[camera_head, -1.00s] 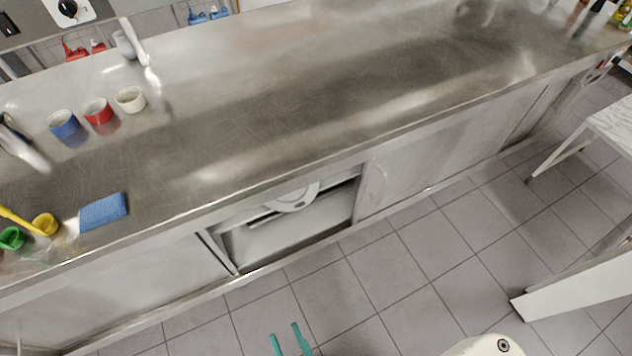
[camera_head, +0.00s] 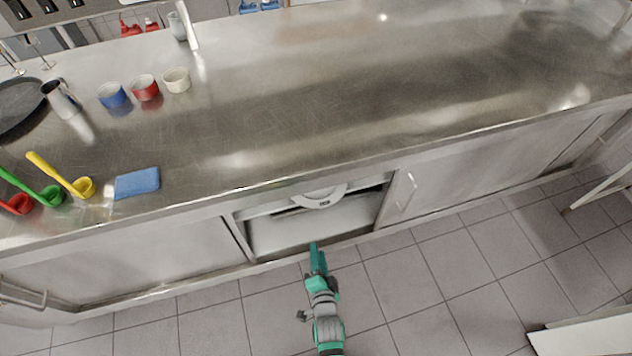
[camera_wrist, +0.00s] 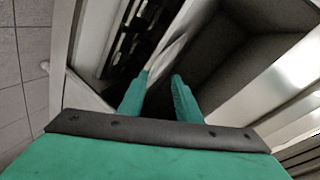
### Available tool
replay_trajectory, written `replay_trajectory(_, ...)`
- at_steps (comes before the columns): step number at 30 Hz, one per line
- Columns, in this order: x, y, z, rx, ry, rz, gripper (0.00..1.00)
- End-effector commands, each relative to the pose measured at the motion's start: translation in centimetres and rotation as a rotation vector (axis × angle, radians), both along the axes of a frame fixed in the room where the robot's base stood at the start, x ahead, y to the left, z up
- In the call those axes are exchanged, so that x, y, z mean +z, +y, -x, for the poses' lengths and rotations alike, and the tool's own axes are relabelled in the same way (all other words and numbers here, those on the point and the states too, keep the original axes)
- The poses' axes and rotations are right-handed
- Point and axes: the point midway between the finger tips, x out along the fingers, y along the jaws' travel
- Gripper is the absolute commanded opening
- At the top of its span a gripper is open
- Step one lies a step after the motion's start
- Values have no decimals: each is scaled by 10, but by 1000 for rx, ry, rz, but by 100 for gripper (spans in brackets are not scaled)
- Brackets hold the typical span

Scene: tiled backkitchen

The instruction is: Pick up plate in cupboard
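The plate (camera_head: 321,198) is white and round. In the head view it shows in the upper part of the open cupboard (camera_head: 325,226), partly hidden by the counter's front edge. My gripper (camera_head: 317,246) is at the lower front of the cupboard opening, below the plate and apart from it. In the wrist view its two green fingers (camera_wrist: 160,88) are spread with nothing between them and point into the dark cupboard inside. I cannot make out the plate for certain in the wrist view.
A steel counter (camera_head: 330,115) runs above the cupboard. It carries a blue sponge (camera_head: 137,183), coloured cups and ladles. Closed cupboard fronts (camera_head: 150,262) flank the opening. Tiled floor (camera_head: 420,290) in front is clear. A white panel (camera_head: 585,335) stands at the lower right.

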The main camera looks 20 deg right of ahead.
Motion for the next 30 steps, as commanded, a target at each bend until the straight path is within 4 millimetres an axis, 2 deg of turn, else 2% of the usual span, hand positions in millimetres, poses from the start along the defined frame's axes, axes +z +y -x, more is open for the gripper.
replay_trajectory(1, -5, -7, -23, -33, -9, -62, 31)
replay_trajectory(3, -12, -15, -48, -78, -16, -153, 31)
replay_trajectory(6, -20, -24, -79, -132, -24, -271, 31)
replay_trajectory(9, -24, -30, -102, -174, -31, -358, 31)
replay_trajectory(15, -28, -35, -124, -211, -38, -441, 31)
replay_trajectory(24, -43, -42, -161, -212, -38, -446, 31)
replay_trajectory(30, -48, -45, -173, -213, -37, -445, 31)
